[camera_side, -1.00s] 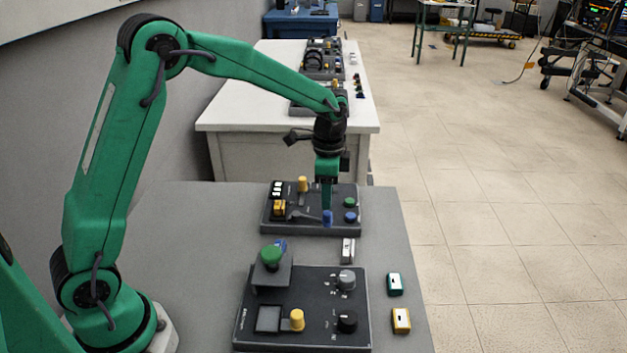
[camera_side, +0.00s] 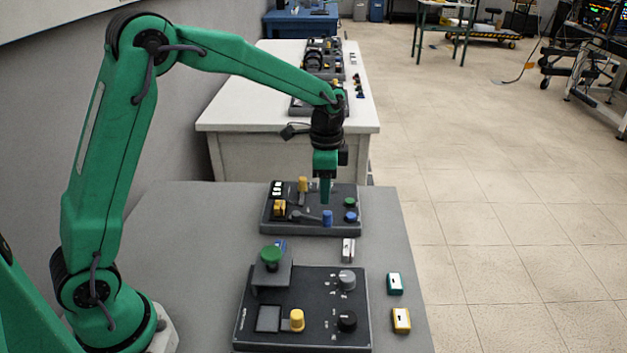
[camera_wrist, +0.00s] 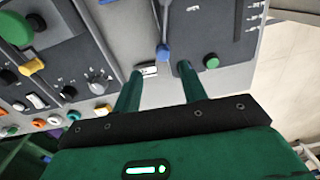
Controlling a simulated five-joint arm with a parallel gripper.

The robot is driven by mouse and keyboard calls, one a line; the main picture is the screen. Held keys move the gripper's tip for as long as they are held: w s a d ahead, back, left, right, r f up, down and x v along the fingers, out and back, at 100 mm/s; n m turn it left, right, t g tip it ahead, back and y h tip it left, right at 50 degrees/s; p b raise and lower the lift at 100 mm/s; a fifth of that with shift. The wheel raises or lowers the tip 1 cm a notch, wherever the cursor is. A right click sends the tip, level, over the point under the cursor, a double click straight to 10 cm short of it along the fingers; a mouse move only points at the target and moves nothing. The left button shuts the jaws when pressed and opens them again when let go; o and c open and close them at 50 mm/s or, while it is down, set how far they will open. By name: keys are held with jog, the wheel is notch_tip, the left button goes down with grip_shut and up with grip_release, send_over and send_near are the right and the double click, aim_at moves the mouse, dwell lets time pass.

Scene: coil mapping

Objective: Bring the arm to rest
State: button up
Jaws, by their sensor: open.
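My green arm reaches over the grey table, and my gripper (camera_side: 325,192) points down above the far control panel (camera_side: 292,228). In the side view its tip is just above a blue knob (camera_side: 327,217), with a small gap visible. In the wrist view my gripper (camera_wrist: 163,72) has its two green fingers spread apart with nothing between them. A blue-tipped lever (camera_wrist: 163,52) shows beyond the gap between the fingers. Whether a finger touches the panel cannot be told from the wrist view.
A near control panel (camera_side: 310,323) carries a green knob (camera_side: 271,254) on a raised block and a yellow knob (camera_side: 297,320). A white block (camera_side: 348,250), a teal block (camera_side: 395,284) and a yellow block (camera_side: 401,320) lie on the table (camera_side: 180,225).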

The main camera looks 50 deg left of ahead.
jog(key=s+a+r+n+t, duration=0.1)
jog(key=s+r+n+t, duration=0.3)
jog(key=s+r, duration=0.75)
jog(key=s+n+t, duration=0.1)
jog(key=s+n, duration=0.4)
jog(key=s, duration=0.8)
jog(key=shift+s+a+n, duration=0.3)
jog(key=shift+s+a, duration=0.05)
jog(key=shift+a, duration=0.1)
